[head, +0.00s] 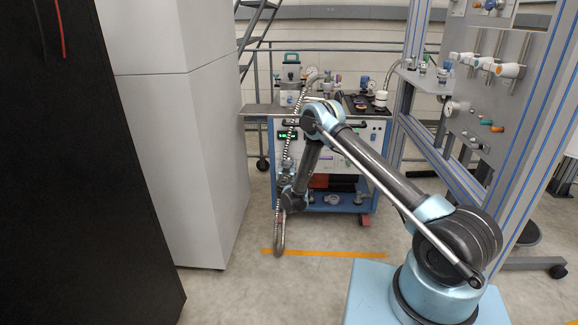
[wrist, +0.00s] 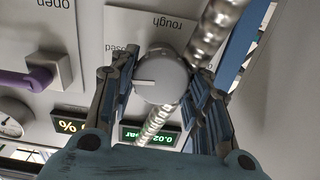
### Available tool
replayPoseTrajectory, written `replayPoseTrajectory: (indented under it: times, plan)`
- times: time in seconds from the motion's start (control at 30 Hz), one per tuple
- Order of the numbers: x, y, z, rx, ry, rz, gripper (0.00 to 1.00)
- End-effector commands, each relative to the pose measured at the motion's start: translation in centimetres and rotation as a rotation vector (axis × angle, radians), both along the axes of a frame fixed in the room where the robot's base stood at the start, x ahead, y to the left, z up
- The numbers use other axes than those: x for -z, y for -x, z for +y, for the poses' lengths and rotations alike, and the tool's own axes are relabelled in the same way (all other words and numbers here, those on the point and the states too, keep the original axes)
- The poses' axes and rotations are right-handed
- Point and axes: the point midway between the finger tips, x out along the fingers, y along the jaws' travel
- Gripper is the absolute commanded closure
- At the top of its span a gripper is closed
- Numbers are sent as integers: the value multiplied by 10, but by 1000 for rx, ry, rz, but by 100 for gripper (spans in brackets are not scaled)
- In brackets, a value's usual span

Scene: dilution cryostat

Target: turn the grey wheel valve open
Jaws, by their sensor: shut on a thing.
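The grey wheel valve (wrist: 165,72) is a round knob with a pale line on its face, on a light panel in the wrist view. The line lies nearly level and points left in the picture. My gripper (wrist: 158,86) has one finger on each side of the wheel and is shut on it. A label reading "rough" (wrist: 172,24) is above the wheel, and a partly covered label ending in "osed" is at its upper left. In the head view my gripper (head: 286,178) is at the cart's front; the wheel cannot be made out there.
A ribbed metal hose (wrist: 213,25) passes close behind the wheel. A purple lever (wrist: 27,82) and a gauge (wrist: 12,117) are to the left. The cart (head: 258,146) stands behind an orange floor line (head: 335,254). A white cabinet (head: 180,150) stands left; a framed panel is right.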

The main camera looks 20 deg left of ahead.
Motion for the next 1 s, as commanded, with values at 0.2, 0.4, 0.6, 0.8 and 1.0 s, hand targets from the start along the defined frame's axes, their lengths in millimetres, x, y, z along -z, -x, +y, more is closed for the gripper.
replayPoseTrajectory:
  times: [0.2,0.4,0.6,0.8,1.0]
  plan:
    - [0,0,-1,3,163,-39,80]
    - [0,0,0,3,348,-83,80]
    - [0,0,0,4,534,-128,80]
    - [1,0,1,3,719,-171,80]
    - [1,0,1,4,904,-214,80]
